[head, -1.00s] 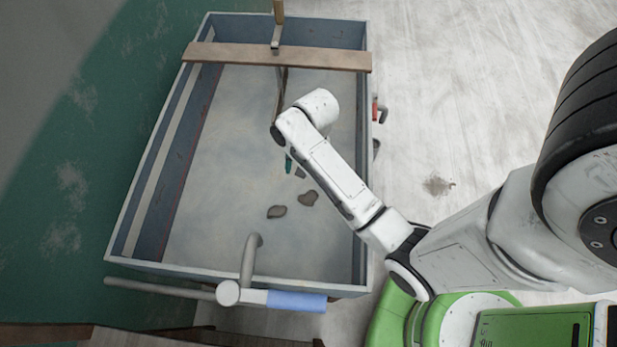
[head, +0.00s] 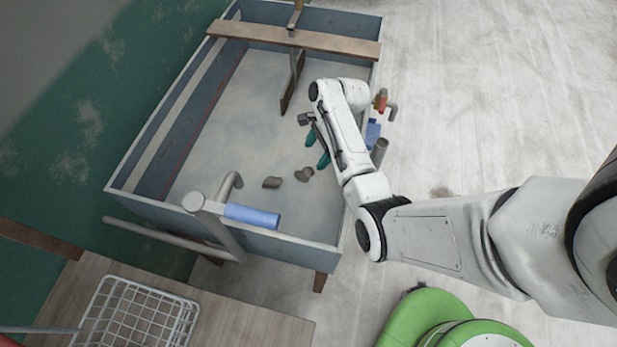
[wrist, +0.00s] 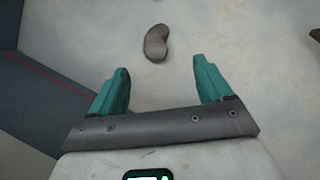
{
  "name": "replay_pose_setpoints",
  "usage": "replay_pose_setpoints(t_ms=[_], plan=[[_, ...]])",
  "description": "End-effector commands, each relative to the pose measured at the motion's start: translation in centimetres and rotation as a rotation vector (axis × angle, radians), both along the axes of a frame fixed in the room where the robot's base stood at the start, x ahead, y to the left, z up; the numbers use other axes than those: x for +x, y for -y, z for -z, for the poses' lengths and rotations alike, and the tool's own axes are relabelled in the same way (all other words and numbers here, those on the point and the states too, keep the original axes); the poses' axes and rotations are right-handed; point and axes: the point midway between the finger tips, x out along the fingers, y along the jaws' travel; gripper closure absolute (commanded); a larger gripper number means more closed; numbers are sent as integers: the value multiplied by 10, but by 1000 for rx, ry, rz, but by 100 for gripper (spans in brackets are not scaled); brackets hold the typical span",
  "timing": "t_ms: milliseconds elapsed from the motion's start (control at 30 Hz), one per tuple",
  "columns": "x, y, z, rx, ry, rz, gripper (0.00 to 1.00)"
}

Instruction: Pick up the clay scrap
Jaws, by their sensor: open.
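Two grey-brown clay scraps lie on the floor of the trough in the head view: a left scrap (head: 272,182) and a right scrap (head: 304,174). One curved, bean-shaped clay scrap (wrist: 156,43) shows in the wrist view; I cannot tell which of the two it is. My gripper (head: 318,150) is over the trough, just beyond and to the right of the right scrap. Its teal fingers are spread and empty. In the wrist view my gripper (wrist: 160,65) has the scrap ahead of its fingertips, between their lines and apart from them.
The trough's blue-grey walls (head: 150,141) surround the scraps. A wooden plank (head: 295,38) crosses its far end, with a paddle (head: 292,85) hanging below. A grey pipe (head: 229,188) and a blue-sleeved bar (head: 251,215) are at the near end. A white wire basket (head: 134,312) stands front left.

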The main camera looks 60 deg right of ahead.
Motion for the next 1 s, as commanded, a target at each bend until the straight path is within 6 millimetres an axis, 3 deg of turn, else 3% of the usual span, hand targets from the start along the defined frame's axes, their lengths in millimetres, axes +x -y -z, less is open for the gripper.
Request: replay_pose_setpoints(t_ms=[100,367,633,1000], plan=[[3,-6,18,1,-2,-2,21],[6,-14,35,0,-1,-4,21],[12,-28,69,0,-1,-4,21],[14,-31,76,-3,0,-4,23]])
